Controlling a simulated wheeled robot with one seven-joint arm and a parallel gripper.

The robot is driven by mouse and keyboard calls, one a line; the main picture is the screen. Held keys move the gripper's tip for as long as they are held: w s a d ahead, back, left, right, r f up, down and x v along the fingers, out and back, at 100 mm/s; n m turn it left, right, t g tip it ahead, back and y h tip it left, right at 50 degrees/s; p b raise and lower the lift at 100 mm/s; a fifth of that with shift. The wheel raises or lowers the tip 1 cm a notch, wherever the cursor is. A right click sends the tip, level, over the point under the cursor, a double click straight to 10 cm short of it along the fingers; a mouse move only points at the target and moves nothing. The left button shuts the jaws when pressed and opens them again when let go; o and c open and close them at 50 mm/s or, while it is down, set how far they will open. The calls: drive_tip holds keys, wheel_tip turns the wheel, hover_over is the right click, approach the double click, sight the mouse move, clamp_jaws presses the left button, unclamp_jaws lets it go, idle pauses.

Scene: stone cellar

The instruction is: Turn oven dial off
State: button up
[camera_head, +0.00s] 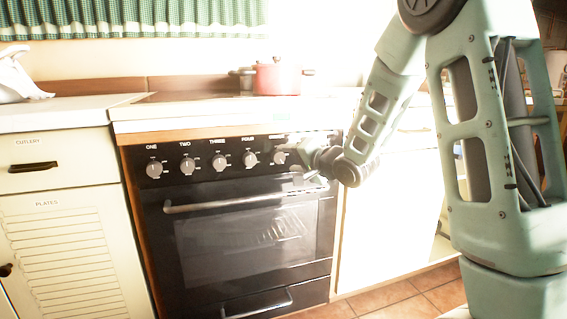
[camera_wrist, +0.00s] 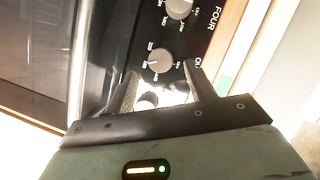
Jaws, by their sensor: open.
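The black oven (camera_head: 240,235) stands below the counter, with a row of light grey dials on its top panel. The dials marked ONE (camera_head: 154,169), TWO, THREE and FOUR (camera_head: 250,159) show clearly. The oven dial (camera_head: 280,157) at the right end is close beside my gripper (camera_head: 300,170). In the wrist view my gripper (camera_wrist: 161,70) is open, with one finger on each side below the oven dial (camera_wrist: 158,60). The dial lies just beyond the fingertips, and contact cannot be told. Its label is mostly hidden by a finger, with only an "O" showing.
The oven door handle (camera_head: 245,202) sticks out below the dials. A red pot (camera_head: 278,78) stands on the hob above. White cabinets (camera_head: 60,235) flank the oven, and tiled floor (camera_head: 400,300) lies in front at right.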

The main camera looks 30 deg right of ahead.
sight(280, 157)
drive_tip(key=shift+b+x, duration=0.35)
drive_tip(key=shift+x, duration=1.6)
drive_tip(key=c, duration=1)
drive_tip(key=shift+o, duration=0.2)
